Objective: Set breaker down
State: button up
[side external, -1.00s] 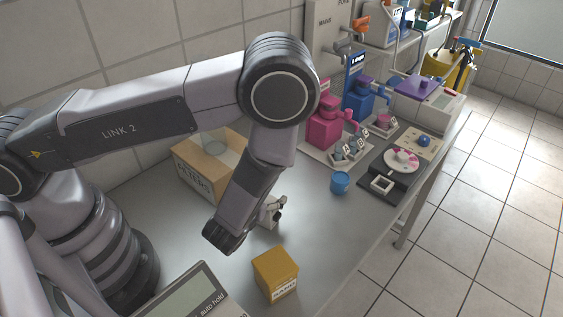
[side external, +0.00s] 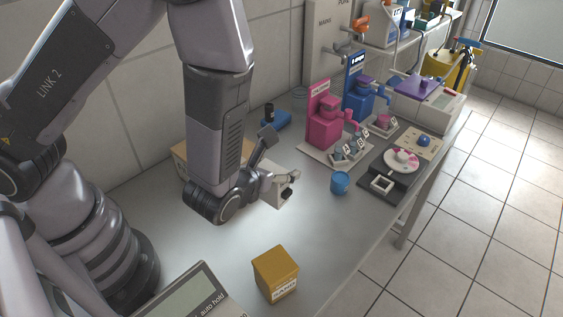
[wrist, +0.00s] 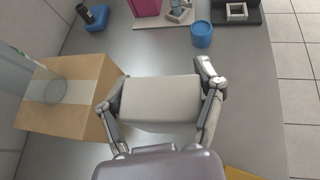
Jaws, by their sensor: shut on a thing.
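My gripper (wrist: 163,95) is shut on a pale grey block-like thing (wrist: 160,103), with one finger against each side. In the side view the pale block (side external: 279,192) shows at my gripper (side external: 268,178), partly hidden by the fingers. It is over the bare bench (side external: 222,262); I cannot tell whether it touches it. A clear glass beaker (wrist: 52,84) stands on a cardboard box (wrist: 95,78) to the left of my gripper in the wrist view. In the side view my arm hides the beaker and most of the box.
A yellow box (side external: 275,272) stands near the front. A blue cup (side external: 340,182) stands to the right. Pink (side external: 323,122) and blue (side external: 361,99) dispensers are farther back, beside a dark tray (side external: 374,195). The bench between the yellow box and the cup is clear.

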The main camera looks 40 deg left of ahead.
jog(key=d, duration=0.2)
jog(key=shift+d+r+m+h, duration=0.35)
jog(key=shift+r+m+h, duration=0.05)
jog(key=shift+w+d+f, duration=1.05)
jog(key=shift+w+f, duration=0.85)
jog(key=shift+f, duration=0.2)
jog(key=shift+w+d+f, duration=1.1)
jog(key=shift+w+f, duration=0.8)
jog(key=shift+f, duration=0.2)
jog(key=shift+w+d+f, duration=1.05)
jog(key=shift+w+f, duration=0.85)
jog(key=shift+f, duration=0.2)
jog(key=shift+f, duration=0.2)
jog(key=o, duration=1.3)
jog(key=shift+c, duration=0.2)
jog(key=shift+r, duration=0.15)
